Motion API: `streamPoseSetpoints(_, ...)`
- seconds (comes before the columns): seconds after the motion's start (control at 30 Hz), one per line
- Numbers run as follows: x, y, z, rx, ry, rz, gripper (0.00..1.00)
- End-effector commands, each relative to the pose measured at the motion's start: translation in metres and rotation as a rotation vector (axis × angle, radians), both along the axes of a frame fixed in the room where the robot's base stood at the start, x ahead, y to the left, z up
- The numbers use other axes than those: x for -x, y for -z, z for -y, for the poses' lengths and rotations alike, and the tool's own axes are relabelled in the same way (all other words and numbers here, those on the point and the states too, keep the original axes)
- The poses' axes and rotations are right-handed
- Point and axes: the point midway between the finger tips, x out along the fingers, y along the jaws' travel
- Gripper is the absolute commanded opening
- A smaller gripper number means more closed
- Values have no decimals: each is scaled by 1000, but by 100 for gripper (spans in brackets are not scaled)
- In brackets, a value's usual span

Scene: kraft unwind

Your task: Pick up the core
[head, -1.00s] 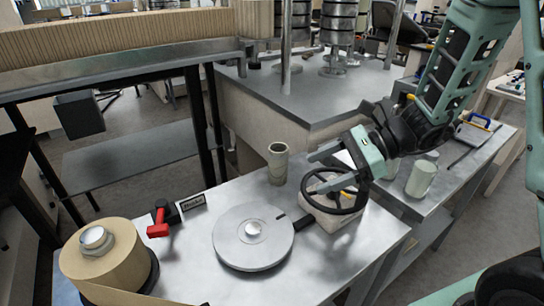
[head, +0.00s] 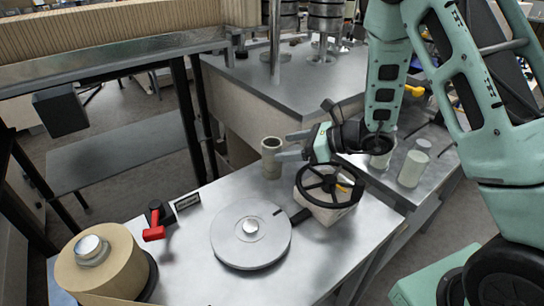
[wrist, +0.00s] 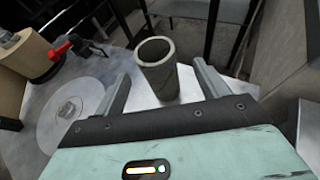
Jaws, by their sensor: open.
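The core (head: 271,158) is a short grey-beige hollow tube. It stands upright on the metal table near its back edge. My gripper (head: 289,145) is open and close to the core's right side in the head view, with its fingers pointing left toward it. In the wrist view, the core (wrist: 157,66) stands ahead, between the lines of the two spread fingers. The gap between the fingers (wrist: 163,88) is empty. I cannot tell whether a fingertip touches the core.
A black handwheel (head: 330,187) on a pale block stands just in front of my gripper. A round grey disc (head: 251,234), a red-handled part (head: 154,232) and a kraft paper roll (head: 104,268) occupy the table's front and left. Pale cylinders (head: 413,168) stand at right.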

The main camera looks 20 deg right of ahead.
Motion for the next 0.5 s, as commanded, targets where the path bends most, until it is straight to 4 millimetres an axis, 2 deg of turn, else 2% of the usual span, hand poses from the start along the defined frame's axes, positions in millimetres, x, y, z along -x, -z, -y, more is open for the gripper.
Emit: streamPoseSetpoints(0.5, -28, 20, -41, 1, -2, 0, 74)
